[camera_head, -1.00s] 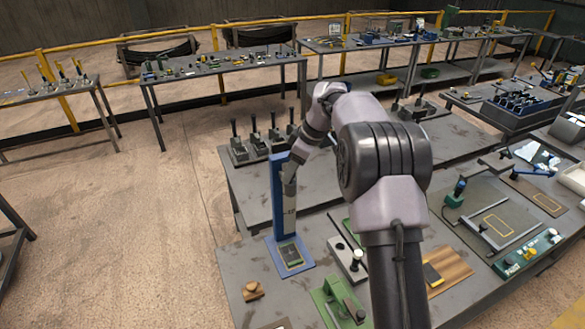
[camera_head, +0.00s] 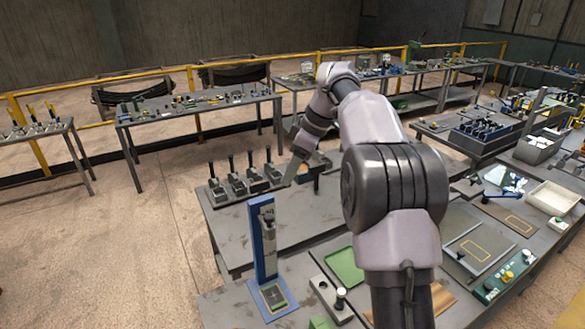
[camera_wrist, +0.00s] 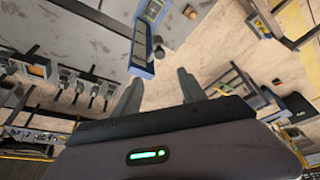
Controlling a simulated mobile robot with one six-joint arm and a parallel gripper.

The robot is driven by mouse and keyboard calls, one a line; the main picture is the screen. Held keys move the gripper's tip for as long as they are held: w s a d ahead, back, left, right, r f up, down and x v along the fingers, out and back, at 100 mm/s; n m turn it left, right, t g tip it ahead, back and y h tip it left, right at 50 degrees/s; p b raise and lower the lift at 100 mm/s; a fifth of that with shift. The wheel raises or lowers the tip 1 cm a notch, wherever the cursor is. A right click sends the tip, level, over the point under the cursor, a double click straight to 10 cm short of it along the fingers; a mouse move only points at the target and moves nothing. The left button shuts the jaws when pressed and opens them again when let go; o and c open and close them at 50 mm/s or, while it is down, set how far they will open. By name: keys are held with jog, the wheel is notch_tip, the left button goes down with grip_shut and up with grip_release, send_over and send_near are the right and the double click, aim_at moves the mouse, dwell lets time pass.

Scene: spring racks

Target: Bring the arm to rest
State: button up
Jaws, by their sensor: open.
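My arm (camera_head: 385,140) reaches forward from the lower right of the head view and bends down at its far end. My gripper (camera_wrist: 158,86) is open in the wrist view, with two grey fingers apart and nothing between them. In the head view its end hangs above the grey bench, behind and right of the blue upright stand (camera_head: 256,240); the fingertips are hard to make out there. The stand also shows in the wrist view (camera_wrist: 142,50), beyond the fingers and apart from them.
Several black-handled clamps (camera_head: 237,184) stand in a row near the gripper. Another loaded table (camera_head: 200,106) stands at the back. Open floor (camera_head: 130,250) lies left.

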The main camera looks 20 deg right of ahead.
jog(key=s+a+f+m+t+b, duration=0.1)
jog(key=s+a+f+m+b, duration=0.2)
jog(key=s+f+b, duration=0.35)
jog(key=s+a+f+m+h+b, duration=0.1)
jog(key=s+a+f+m+b, duration=0.25)
jog(key=s+b, duration=0.6)
jog(key=s+a+f+m+t+b, duration=0.1)
jog(key=s+a+f+m+b, duration=0.25)
jog(key=s+f+b, duration=0.45)
jog(key=s+f+m+t+b, duration=0.1)
jog(key=s+f+m+b, duration=0.2)
jog(key=s+f, duration=0.9)
jog(key=s+m, duration=0.1)
jog(key=m, duration=0.1)
jog(key=shift+m+h+b, duration=0.3)
jog(key=shift+b, duration=0.05)
